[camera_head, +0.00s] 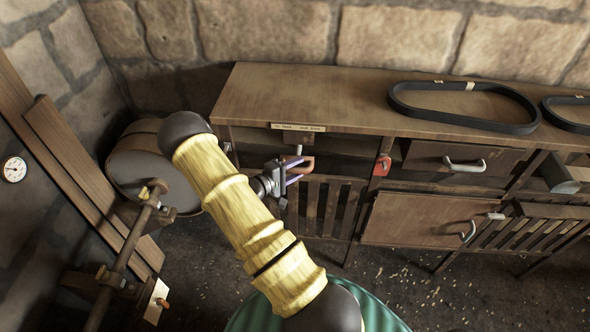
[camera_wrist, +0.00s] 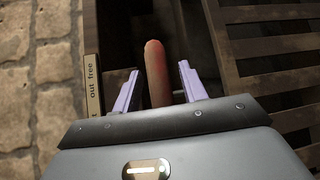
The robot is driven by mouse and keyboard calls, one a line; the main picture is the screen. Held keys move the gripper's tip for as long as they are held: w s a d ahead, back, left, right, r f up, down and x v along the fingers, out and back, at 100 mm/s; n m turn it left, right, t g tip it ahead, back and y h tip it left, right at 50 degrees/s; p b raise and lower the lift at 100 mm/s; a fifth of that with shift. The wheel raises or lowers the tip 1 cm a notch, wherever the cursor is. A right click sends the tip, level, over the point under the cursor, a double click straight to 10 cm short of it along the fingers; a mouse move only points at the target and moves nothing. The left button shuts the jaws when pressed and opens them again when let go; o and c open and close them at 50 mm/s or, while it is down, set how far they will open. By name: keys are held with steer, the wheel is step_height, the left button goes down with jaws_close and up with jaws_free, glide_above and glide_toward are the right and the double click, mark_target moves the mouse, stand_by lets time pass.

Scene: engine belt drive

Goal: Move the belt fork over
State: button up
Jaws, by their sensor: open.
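A reddish-brown handle with a rounded end (camera_wrist: 156,72), which looks like the belt fork's handle, stands between my fingers in the wrist view. In the head view, the handle (camera_head: 306,164) shows below the bench top's front edge. My gripper (camera_head: 297,171) is open around it, with one purple finger on each side; it also shows in the wrist view (camera_wrist: 158,80). A gap shows between the handle and each finger. The handle's lower part is hidden by my gripper. A label plate (camera_head: 298,127) sits above the handle; in the wrist view the label (camera_wrist: 93,88) reads "out free".
A wooden bench (camera_head: 330,100) runs along the stone wall, with a black belt (camera_head: 465,121) on top. A red tag (camera_head: 382,165), drawer (camera_head: 455,160) and cupboard door (camera_head: 415,218) are to the right. A large drum (camera_head: 150,175) and a shaft (camera_head: 128,245) stand left.

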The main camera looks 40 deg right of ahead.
steer(key=shift+a, duration=0.1)
steer(key=shift+w+a, duration=0.1)
steer(key=shift+a, duration=0.15)
steer(key=a+r+b, duration=0.2)
steer(key=a+b, duration=0.1)
steer(key=a, duration=1.3)
steer(key=shift+a+r, duration=0.2)
steer(key=shift+a, duration=0.05)
